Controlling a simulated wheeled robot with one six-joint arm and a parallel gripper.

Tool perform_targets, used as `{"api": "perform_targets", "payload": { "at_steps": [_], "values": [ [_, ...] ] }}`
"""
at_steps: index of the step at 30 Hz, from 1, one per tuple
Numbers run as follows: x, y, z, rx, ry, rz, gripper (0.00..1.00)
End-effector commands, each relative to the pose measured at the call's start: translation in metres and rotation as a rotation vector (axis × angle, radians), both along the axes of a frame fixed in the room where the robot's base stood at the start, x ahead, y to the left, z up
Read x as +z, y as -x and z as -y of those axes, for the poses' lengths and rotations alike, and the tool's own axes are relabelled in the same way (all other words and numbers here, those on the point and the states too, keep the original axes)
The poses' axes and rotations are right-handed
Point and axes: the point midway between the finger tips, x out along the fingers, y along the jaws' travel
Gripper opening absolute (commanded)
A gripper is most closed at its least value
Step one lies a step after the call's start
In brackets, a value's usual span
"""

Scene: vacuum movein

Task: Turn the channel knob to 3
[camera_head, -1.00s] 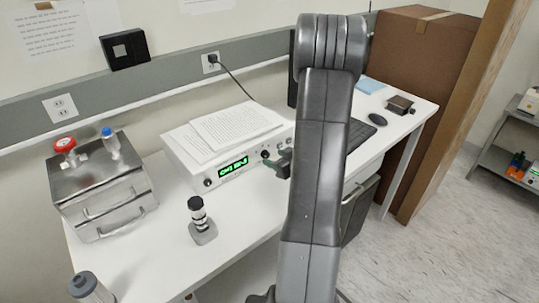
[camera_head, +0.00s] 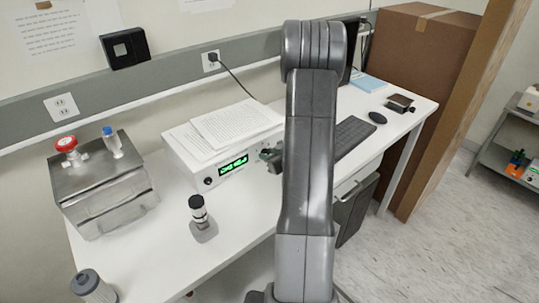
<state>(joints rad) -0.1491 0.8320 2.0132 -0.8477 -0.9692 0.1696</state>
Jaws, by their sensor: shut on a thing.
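The white instrument box (camera_head: 181,164) stands on the bench, with a green lit display (camera_head: 233,166) on its front; I cannot read the digits surely. A dark knob (camera_head: 208,181) sits at the left end of its front panel. My gripper (camera_head: 268,157) is at the right part of the panel, shut on a knob there. The gripper and my arm hide that knob, so its pointer and marks do not show. My arm also covers the panel's right end.
Paper sheets (camera_head: 235,125) lie on the box. A keyboard (camera_head: 353,137) and mouse (camera_head: 377,118) lie right.

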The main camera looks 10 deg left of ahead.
Motion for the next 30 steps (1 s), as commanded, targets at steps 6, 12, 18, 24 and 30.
{"api": "perform_targets", "payload": {
  "at_steps": [6,12,18,24,30],
  "values": [
    [0.0009,-0.0003,0.0006,-0.001,-0.022,-0.028,0.04],
    [0.0017,-0.0012,0.0019,-0.002,-0.085,-0.111,0.04],
    [0.0014,-0.0022,0.0027,-0.001,-0.189,-0.243,0.04],
    [-0.0005,-0.0034,0.0036,-0.002,-0.306,-0.393,0.04],
    [-0.0021,-0.0045,0.0042,-0.002,-0.422,-0.543,0.04]
  ]
}}
